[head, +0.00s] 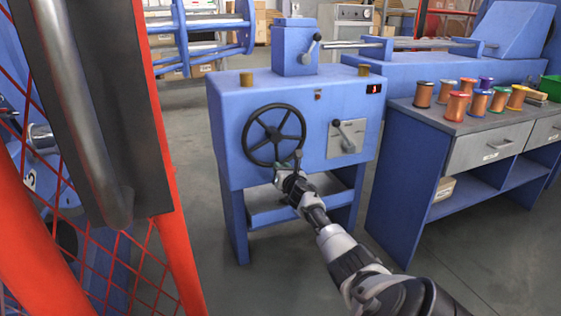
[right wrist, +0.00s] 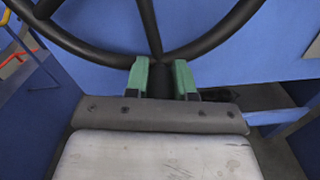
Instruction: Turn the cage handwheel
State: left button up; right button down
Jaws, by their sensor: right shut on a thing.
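The cage handwheel (head: 275,135) is a black spoked wheel on the front of a blue machine cabinet (head: 240,95). My right gripper (head: 291,168) is at the lower right of its rim. In the right wrist view, the wheel's rim and spokes (right wrist: 212,40) fill the top. There the green fingertips of my right gripper (right wrist: 162,82) are shut on a dark handle (right wrist: 160,82) just below the rim; the fingers and palm partly hide it. My left gripper is not in view.
A lever on a pale plate (head: 347,136) sits right of the wheel. A blue bench (head: 420,130) with several wire spools (head: 457,106) stands at the right. A red mesh guard with an upright bar (head: 165,150) is close at the left. Grey floor is clear before the cabinet.

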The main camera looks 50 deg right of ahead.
jog(key=shift+s+a+f, duration=0.1)
jog(key=shift+a+f, duration=0.05)
jog(key=shift+f, duration=0.4)
jog(key=c, duration=1.4)
grip_release()
jog(key=o, duration=0.3)
jog(key=shift+s, duration=0.15)
jog(key=shift+o, duration=0.8)
jog(key=shift+r, duration=0.25)
